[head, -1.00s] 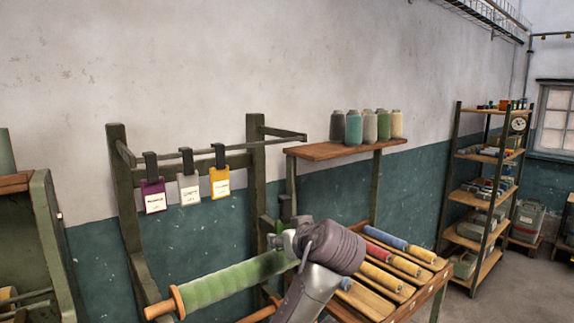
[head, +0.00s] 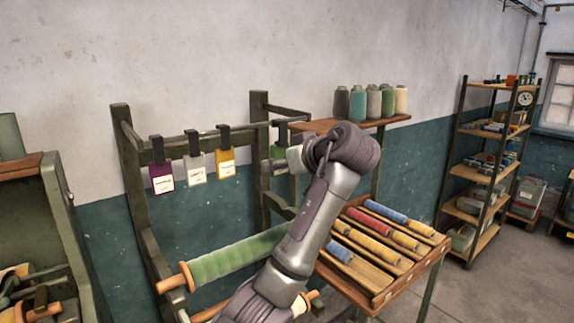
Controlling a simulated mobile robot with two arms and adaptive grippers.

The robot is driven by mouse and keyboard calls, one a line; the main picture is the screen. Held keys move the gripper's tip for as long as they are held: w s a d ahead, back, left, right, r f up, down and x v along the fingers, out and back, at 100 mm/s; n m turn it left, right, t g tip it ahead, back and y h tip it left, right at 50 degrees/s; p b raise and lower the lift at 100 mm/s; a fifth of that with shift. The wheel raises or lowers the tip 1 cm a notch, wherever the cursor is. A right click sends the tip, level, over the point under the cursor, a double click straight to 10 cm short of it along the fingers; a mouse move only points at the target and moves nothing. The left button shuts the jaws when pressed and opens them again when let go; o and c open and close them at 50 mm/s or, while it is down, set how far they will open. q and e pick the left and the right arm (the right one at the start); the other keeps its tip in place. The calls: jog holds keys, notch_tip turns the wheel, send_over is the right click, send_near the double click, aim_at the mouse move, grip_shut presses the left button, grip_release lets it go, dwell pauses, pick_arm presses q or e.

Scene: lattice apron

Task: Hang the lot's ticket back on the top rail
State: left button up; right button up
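Three tickets hang by black hooks from the top rail (head: 175,146) of the green rack: a purple one (head: 162,178), a grey one (head: 196,169) and a yellow one (head: 225,164). A green ticket (head: 277,152) with a black hook (head: 281,129) is at my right gripper (head: 287,160), right of the yellow ticket and about rail height. The gripper seems shut on this ticket; its fingers are small and partly hidden by my wrist. I cannot tell whether the hook touches the rail. My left gripper is not in view.
A green roll (head: 235,256) lies across the rack below the tickets. A shelf (head: 312,126) with several thread cones stands right of the rack, behind my arm. A sloped tray table (head: 385,297) holds coloured spools. A tall shelf unit (head: 468,128) stands farther right.

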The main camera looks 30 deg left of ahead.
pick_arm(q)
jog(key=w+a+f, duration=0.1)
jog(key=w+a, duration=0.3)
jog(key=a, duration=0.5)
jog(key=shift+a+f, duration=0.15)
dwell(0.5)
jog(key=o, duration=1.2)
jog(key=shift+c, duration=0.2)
